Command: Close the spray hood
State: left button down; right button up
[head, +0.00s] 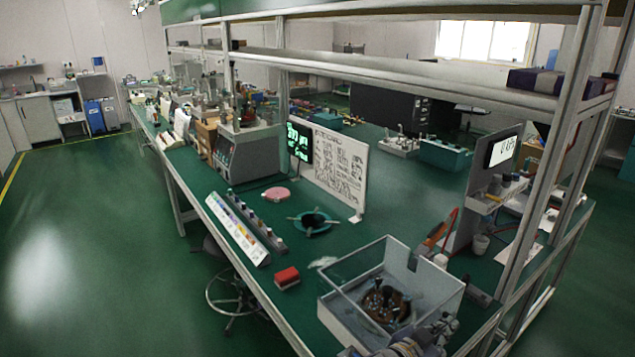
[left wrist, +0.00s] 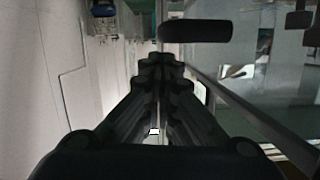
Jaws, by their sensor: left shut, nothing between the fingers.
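The spray hood (head: 334,320) is a box with pale and clear walls near the front right end of the green bench in the head view. Its top looks open, and a round brown plate with dark fittings (head: 385,302) shows inside. A pale panel with a notch (head: 428,283) stands along its back right side. My left gripper (head: 445,325) is at the hood's front right corner; I cannot tell whether it touches. In the left wrist view its dark fingers (left wrist: 160,65) are together, with nothing between them. My right gripper is not in view.
A red block (head: 287,278) and a teal ring-shaped fixture (head: 313,223) lie left of the hood. A shelf post (head: 540,150) and overhead shelf (head: 430,72) stand to the right and above. A small cup (head: 480,244) stands behind the hood. Floor at left is clear.

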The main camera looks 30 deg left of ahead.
pick_arm(q)
jog(key=shift+s+d+f, duration=0.1)
jog(key=shift+d+f, duration=0.05)
jog(key=shift+f, duration=0.55)
jog(key=shift+s+f, duration=0.1)
jog(key=shift+f, duration=0.1)
